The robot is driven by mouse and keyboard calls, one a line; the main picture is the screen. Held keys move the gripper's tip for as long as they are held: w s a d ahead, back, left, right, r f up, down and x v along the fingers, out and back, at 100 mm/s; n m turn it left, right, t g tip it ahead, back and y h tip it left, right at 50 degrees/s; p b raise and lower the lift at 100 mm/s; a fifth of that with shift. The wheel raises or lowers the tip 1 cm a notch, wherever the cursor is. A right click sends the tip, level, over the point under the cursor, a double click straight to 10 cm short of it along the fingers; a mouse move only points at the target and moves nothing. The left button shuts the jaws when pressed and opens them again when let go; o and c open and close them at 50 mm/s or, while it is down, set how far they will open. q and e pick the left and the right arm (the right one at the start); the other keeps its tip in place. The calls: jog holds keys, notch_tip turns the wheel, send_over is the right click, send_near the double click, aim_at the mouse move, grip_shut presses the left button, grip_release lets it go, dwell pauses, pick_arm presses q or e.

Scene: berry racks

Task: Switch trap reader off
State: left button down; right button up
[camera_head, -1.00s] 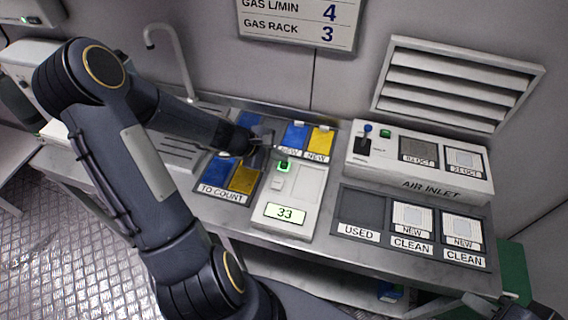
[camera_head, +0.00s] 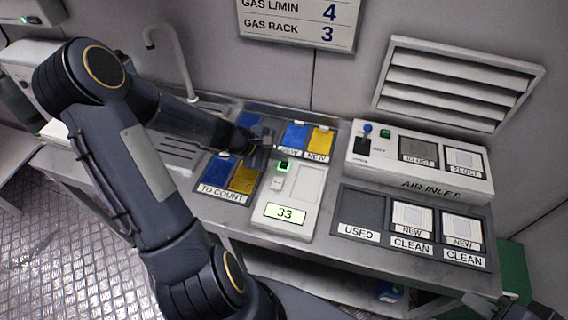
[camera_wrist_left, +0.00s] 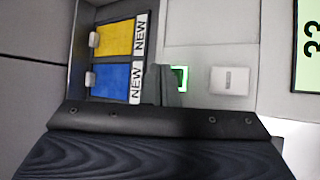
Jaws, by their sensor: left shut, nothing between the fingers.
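The trap reader is the pale box (camera_head: 297,208) on the bench, with a display (camera_head: 286,213) reading 33. Its square green lamp (camera_head: 284,166) is lit, and a small white switch (camera_head: 277,183) sits just in front of it. My left gripper (camera_head: 270,147) is shut and empty, just behind the lamp at the reader's far end. In the left wrist view, its finger (camera_wrist_left: 170,86) is beside the green lamp (camera_wrist_left: 179,78), apart from the white switch (camera_wrist_left: 230,80). My right gripper (camera_head: 488,304) shows partly at the lower right; its jaws are unclear.
Blue and yellow NEW cards (camera_head: 295,137) stand behind the reader, and a TO COUNT tray (camera_head: 222,194) lies left of it. The air inlet box (camera_head: 420,178) and the USED/CLEAN tray (camera_head: 358,212) are to the right. A tap (camera_head: 172,50) rises behind my left arm.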

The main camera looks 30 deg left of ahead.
aim_at(280, 165)
pick_arm(q)
jog(key=shift+f+b, duration=0.45)
jog(key=shift+b, duration=0.15)
jog(key=shift+f+b, duration=0.5)
jog(key=shift+b, duration=0.1)
dwell(0.5)
jog(key=shift+r, duration=0.1)
jog(key=shift+r+p, duration=0.7)
jog(key=shift+r, duration=0.15)
jog(key=shift+r, duration=0.1)
notch_tip(280, 165, up, 5)
jog(key=p, duration=0.4)
